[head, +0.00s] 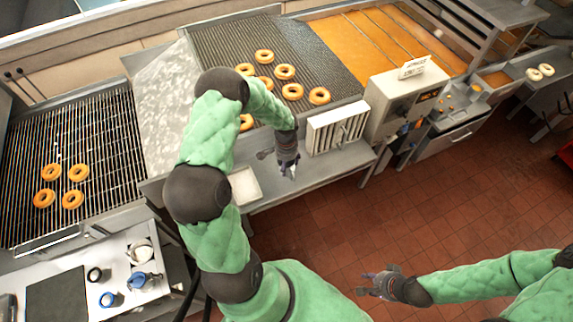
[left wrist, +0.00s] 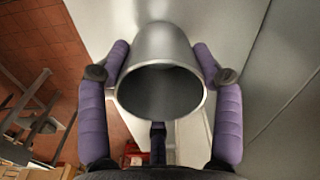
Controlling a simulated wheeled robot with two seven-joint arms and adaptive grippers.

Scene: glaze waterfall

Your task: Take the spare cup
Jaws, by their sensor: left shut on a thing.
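A plain metal cup (left wrist: 162,42) fills the middle of the left wrist view, its round open mouth facing the camera. The purple fingers of my left gripper (head: 289,170) stand on both sides of the cup and are shut on it. In the head view this gripper hangs over the front steel shelf, and the cup is mostly hidden or too small to make out. My right gripper (head: 378,284) is over the tiled floor at the lower right, fingers spread, with nothing seen in it.
A white tray (head: 245,186) lies on the steel shelf (head: 330,168), left of my left gripper. A slotted white box (head: 337,128) stands close on the right. Behind are doughnuts on a dark conveyor (head: 225,40). A side table (head: 120,262) holds jugs. The floor (head: 420,210) is clear.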

